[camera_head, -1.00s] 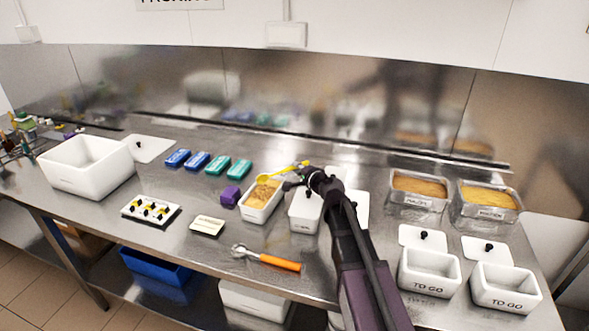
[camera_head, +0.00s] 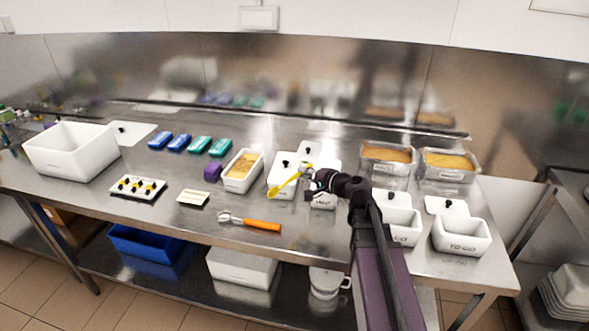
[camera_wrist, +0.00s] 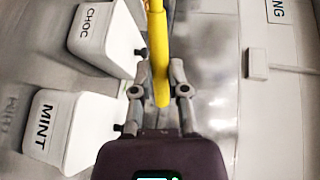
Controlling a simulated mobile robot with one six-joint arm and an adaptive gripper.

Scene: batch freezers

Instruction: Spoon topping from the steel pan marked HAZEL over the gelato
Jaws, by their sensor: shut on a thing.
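My gripper (camera_head: 307,177) is shut on a yellow spoon (camera_head: 284,184), held above the white lidded tubs near the table's middle. In the wrist view, the spoon's handle (camera_wrist: 157,45) runs upward from between the fingers (camera_wrist: 160,92); its bowl is out of that view. The open white tub of tan gelato (camera_head: 243,167) stands left of my gripper, apart from the spoon. Two steel pans stand at the back right: one with orange-brown contents (camera_head: 388,153) and one with yellower contents (camera_head: 449,160). Their front labels are too small to read surely. Whether the spoon carries topping cannot be told.
Lidded tubs marked CHOC (camera_wrist: 102,38) and MINT (camera_wrist: 70,130) are close to my gripper. Open TO GO tubs (camera_head: 461,241) stand at the front right. An orange-handled scoop (camera_head: 250,223) lies at the front edge.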

